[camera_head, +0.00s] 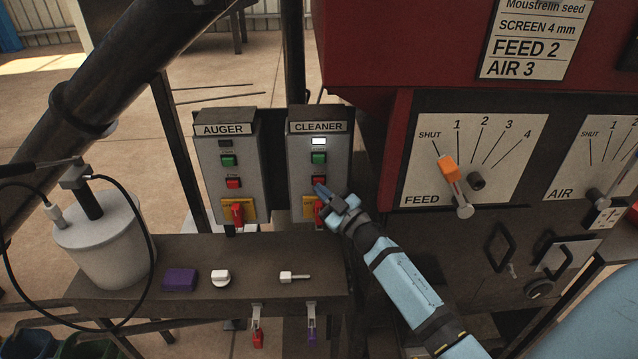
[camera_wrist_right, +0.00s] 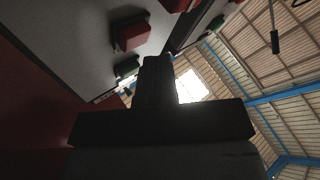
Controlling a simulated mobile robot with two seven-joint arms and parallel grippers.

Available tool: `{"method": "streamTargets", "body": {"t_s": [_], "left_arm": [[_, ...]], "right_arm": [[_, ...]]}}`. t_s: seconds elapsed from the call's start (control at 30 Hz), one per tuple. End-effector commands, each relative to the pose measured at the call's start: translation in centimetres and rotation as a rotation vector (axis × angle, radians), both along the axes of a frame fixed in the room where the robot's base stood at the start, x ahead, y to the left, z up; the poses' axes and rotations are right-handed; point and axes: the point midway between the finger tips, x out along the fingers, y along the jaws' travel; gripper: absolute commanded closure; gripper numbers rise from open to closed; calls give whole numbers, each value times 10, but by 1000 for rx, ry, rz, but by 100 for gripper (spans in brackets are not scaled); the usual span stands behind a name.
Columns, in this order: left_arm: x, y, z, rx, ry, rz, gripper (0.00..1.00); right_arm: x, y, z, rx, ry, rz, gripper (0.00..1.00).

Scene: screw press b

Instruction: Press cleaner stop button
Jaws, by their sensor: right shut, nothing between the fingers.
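The grey CLEANER box (camera_head: 304,170) stands on the press front. Its indicator lamp (camera_head: 319,142) is lit white, with a green button (camera_head: 319,158) below it. The red stop button (camera_head: 319,181) sits under the green one. A red rotary handle is lower down, partly covered by my right gripper. My right gripper (camera_head: 321,190) is shut and empty, its tips at or just below the red button; I cannot tell whether they touch. The wrist view shows the shut fingers (camera_wrist_right: 157,75), with a red button (camera_wrist_right: 130,34) and a green button (camera_wrist_right: 126,67) beyond. My left gripper is not in view.
The similar AUGER box (camera_head: 210,175), its lamp dark, stands left. A shelf (camera_head: 200,250) below holds a purple block (camera_head: 180,280) and white knob (camera_head: 220,278). The FEED lever (camera_head: 450,168) and dial plate are right. A white canister (camera_head: 105,245) stands left.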

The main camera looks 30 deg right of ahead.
Motion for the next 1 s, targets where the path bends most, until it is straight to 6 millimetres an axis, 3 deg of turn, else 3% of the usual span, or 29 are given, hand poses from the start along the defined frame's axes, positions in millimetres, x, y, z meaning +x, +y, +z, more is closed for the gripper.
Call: {"method": "streamTargets", "body": {"t_s": [1.0], "left_arm": [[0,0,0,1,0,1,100]], "right_arm": [[11,-7,0,0,0,0,100]]}}
